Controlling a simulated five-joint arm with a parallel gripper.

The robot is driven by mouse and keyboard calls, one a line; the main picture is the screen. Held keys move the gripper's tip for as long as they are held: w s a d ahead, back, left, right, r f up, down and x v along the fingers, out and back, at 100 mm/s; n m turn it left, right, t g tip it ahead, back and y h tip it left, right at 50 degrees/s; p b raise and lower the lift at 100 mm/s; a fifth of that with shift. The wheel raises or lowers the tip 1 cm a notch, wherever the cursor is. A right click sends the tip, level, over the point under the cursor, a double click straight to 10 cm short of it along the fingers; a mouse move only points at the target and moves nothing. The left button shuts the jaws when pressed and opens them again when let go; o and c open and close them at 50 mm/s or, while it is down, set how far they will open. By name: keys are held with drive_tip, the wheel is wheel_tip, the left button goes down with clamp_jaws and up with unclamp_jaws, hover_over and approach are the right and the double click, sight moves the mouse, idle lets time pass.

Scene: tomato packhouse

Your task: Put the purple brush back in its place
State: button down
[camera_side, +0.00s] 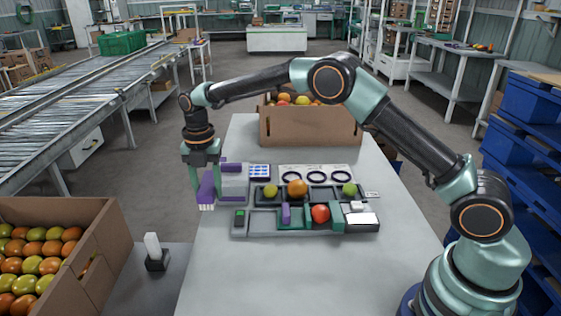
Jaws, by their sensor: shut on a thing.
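A purple brush (207,187) with pale bristles at its lower end is held upright in my gripper (205,182), which points down at the left edge of the sorting station. My gripper is shut on the brush. The brush is beside the station's left end; whether its bristles touch the table I cannot tell. A purple piece (231,167) lies just right of my gripper, next to a grey compartment (235,190). The grey station tray (262,222) has several compartments. A smaller purple block (286,213) stands in a front compartment.
Tomatoes sit in the station: green (270,191), orange (297,188), green (349,188) and red (320,213). Black rings (315,177) lie behind them. A cardboard box (310,127) stands behind. A tomato crate (100,250) is at left. The front table (300,275) is clear.

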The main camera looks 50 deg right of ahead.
sight(215, 228)
drive_tip(key=shift+f, duration=4.35)
drive_tip(key=shift+f, duration=0.35)
drive_tip(key=shift+c, duration=1.3)
unclamp_jaws()
drive_tip(key=c, duration=0.3)
drive_tip(key=shift+r, duration=3.5)
drive_tip(key=shift+r, duration=0.1)
